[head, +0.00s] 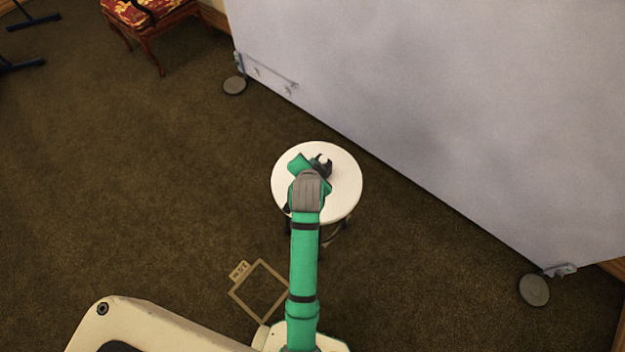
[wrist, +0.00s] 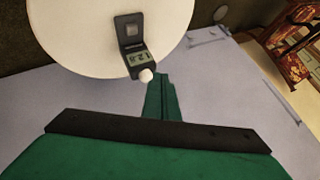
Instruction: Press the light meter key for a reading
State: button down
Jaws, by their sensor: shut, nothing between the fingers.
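The light meter (wrist: 131,33) is a small black device lying on a round white stool top (wrist: 80,40). In the head view my arm reaches over the stool top (head: 347,188) and mostly hides the meter.
A large pale panel (head: 430,100) stands behind and right of the stool, with round dark foot weights (head: 534,290) on the floor. A red patterned chair (head: 150,15) is at the upper left. A marked square outline (head: 260,290) lies on the carpet, which is otherwise open at left.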

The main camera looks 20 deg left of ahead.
jog(key=shift+f, duration=0.15)
notch_tip(320, 180, down, 7)
jog(key=shift+d+f, duration=0.1)
jog(key=shift+f, duration=0.65)
jog(key=shift+f, duration=0.2)
dwell(1.7)
jog(key=shift+f, duration=0.2)
